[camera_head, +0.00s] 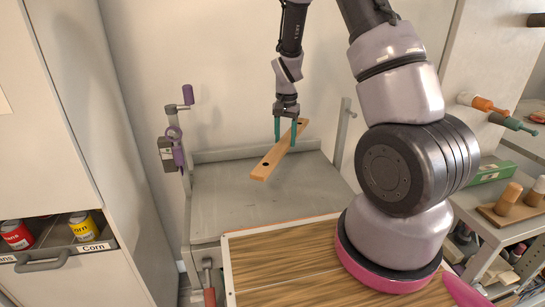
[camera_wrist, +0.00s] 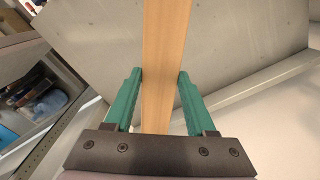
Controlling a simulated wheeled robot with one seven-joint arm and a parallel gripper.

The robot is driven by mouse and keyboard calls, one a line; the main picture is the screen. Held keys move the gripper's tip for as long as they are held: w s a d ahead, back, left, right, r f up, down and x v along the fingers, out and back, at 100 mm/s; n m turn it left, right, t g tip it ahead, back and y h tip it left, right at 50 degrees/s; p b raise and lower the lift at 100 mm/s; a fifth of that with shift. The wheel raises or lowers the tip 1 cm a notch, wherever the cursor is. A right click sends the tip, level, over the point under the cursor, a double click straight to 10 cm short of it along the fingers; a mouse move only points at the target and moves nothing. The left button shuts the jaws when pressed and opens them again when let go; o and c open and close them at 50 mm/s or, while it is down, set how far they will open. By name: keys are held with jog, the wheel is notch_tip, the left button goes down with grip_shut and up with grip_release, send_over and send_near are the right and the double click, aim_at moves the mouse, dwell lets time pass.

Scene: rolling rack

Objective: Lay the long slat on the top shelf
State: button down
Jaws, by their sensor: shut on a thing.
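The long slat (camera_head: 270,166) is a light wooden bar with dark holes near its ends. My gripper (camera_head: 285,142) has green fingers and is shut on the slat, which slants above the grey top shelf (camera_head: 235,207) of the rack. In the wrist view the slat (camera_wrist: 166,40) runs between the two finger tips of my gripper (camera_wrist: 161,75), with the grey shelf surface (camera_wrist: 235,40) behind it. The slat appears apart from the shelf; the exact height is hard to tell.
A post with a purple handle (camera_head: 187,95) and a clamp-like fitting stands at the shelf's left; a metal post (camera_head: 342,135) stands at its right. A wooden board surface (camera_head: 290,265) lies in front. A drawer with cans (camera_head: 50,245) is at left, a cluttered bench (camera_head: 490,215) at right.

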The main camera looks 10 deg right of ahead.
aim_at(270, 186)
jog(key=s+a+f+m, duration=0.1)
jog(key=a+f+m, duration=0.4)
jog(key=m, duration=0.5)
jog(key=shift+s+a+f+m, duration=0.25)
jog(key=shift+f+m, duration=0.15)
jog(key=shift+f, duration=0.35)
jog(key=shift+f, duration=0.1)
jog(key=shift+f, duration=3.8)
jog(key=shift+f, duration=0.5)
jog(key=shift+c, duration=0.7)
grip_release()
